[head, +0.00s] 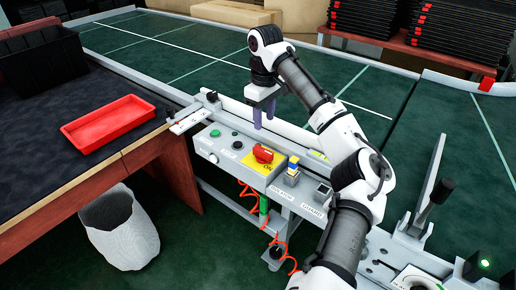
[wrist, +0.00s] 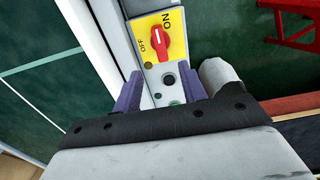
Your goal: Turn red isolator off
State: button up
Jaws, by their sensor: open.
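The red isolator (head: 263,154) is a rotary knob on a yellow plate on the grey control panel (head: 212,150). The wrist view shows the knob (wrist: 165,42) more closely, with ON at the plate's top and OFF at its left. The knob's long handle lies roughly along the picture's vertical, one end toward ON. My gripper (head: 264,115) is open and empty, fingers pointing down, above and behind the panel in the head view. In the wrist view, the fingertips (wrist: 160,90) are below the knob and apart from it.
Green and black buttons (head: 226,139) sit left of the isolator; a yellow-and-blue block (head: 292,171) stands right of it. A table with a red tray (head: 108,122) is at left. The green conveyor (head: 180,50) runs behind. A white bin (head: 122,230) stands on the floor.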

aim_at(263, 150)
notch_tip(263, 150, down, 12)
jog(key=shift+a+f, duration=0.1)
jog(key=shift+f, duration=0.15)
grip_shut()
dwell(0.3)
